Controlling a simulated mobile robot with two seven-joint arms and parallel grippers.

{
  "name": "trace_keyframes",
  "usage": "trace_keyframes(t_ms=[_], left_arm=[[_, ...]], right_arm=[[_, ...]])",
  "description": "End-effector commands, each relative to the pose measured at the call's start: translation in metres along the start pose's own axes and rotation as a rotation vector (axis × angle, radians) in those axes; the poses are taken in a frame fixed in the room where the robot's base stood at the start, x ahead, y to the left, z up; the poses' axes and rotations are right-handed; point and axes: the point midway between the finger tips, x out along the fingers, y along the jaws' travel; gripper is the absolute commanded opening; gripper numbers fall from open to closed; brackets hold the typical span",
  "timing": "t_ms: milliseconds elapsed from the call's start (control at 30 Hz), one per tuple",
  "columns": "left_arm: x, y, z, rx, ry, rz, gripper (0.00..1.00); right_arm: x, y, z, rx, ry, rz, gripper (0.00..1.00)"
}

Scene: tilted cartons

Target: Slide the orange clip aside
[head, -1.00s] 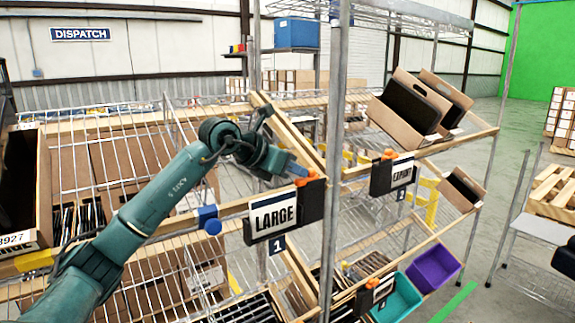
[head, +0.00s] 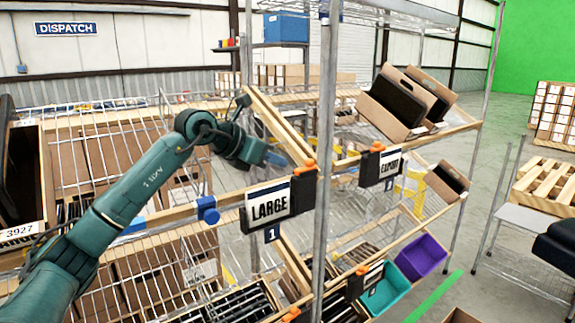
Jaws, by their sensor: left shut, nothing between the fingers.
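An orange clip (head: 304,167) sits on top of the black holder at the right end of the LARGE sign (head: 268,206), on the front rail of the shelf. Another orange clip (head: 377,147) is on the EXPORT sign (head: 381,168) farther right. My left gripper (head: 281,160) is shut and empty, just left of the LARGE sign's clip and slightly above it. A small gap seems to show between fingertips and clip. My right gripper is not in view.
A metal post (head: 325,130) stands just right of the LARGE sign. A blue knob (head: 207,210) is on the rail to the left. Tilted cartons (head: 393,103) stand at upper right, with a purple bin (head: 420,257) and teal bin (head: 386,291) below.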

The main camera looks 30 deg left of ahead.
Motion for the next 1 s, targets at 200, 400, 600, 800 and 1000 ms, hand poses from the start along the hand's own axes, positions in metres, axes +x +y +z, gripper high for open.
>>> trace_keyframes(t_ms=[200,400,600,800,1000], left_arm=[[-0.049,0.001,-0.002,0.002,-0.001,0.004,0.00],[-0.075,0.000,0.000,0.001,-0.001,0.002,0.00],[-0.081,0.000,0.000,0.000,0.000,0.001,0.00],[-0.081,0.000,0.000,0.000,-0.001,0.000,0.00],[-0.081,0.000,0.001,0.000,-0.001,0.000,0.00]], right_arm=[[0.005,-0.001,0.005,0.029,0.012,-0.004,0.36],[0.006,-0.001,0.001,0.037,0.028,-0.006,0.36],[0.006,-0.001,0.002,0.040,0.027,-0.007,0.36],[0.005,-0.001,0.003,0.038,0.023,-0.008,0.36],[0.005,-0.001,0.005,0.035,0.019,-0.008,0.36]])
